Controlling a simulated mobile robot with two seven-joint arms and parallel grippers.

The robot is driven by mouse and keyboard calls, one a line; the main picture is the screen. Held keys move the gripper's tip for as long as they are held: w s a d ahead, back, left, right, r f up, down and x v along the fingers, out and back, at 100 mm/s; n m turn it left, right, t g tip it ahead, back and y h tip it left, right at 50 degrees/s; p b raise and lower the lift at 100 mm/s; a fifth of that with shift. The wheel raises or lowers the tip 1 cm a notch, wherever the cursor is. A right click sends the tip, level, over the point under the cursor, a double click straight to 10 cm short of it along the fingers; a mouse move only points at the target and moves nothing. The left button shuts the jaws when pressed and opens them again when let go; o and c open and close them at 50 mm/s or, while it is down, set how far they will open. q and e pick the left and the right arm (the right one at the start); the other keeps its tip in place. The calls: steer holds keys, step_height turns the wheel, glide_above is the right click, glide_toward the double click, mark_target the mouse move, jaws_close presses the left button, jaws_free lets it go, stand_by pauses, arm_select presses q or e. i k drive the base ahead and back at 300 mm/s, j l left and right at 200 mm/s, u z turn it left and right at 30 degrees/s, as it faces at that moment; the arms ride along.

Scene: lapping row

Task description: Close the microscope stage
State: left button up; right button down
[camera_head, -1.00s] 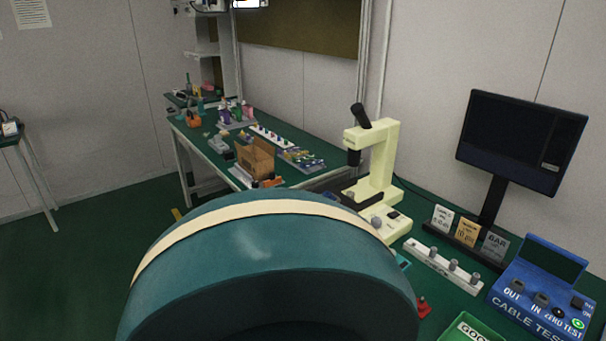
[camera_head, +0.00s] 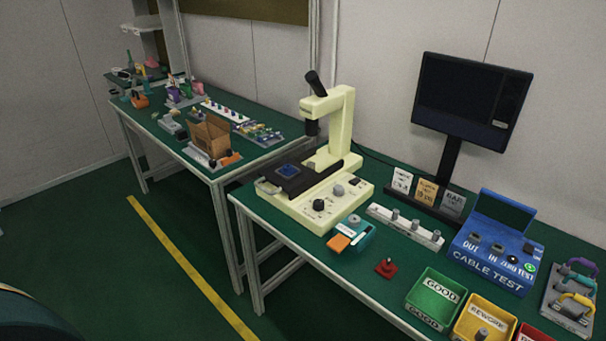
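A cream microscope (camera_head: 343,128) with a black eyepiece stands at the left end of the near green table. Its black stage (camera_head: 302,178) sits low on the left of the base and carries a small blue square piece (camera_head: 289,171). The stage reaches out toward the front left of the column; I cannot tell exactly how far it is slid out. Dark knobs and a grey knob are on the base's front. Neither gripper is in view.
The near table (camera_head: 289,230) also holds a teal-and-orange item (camera_head: 350,236), a red piece (camera_head: 386,267), a white connector rail (camera_head: 405,226), a blue cable tester (camera_head: 495,247), a green bin (camera_head: 434,298), a yellow bin (camera_head: 483,322) and a monitor (camera_head: 472,98). Open floor lies left, with a yellow line (camera_head: 190,269).

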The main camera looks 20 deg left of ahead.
mark_target(283, 177)
steer(key=u, duration=0.85)
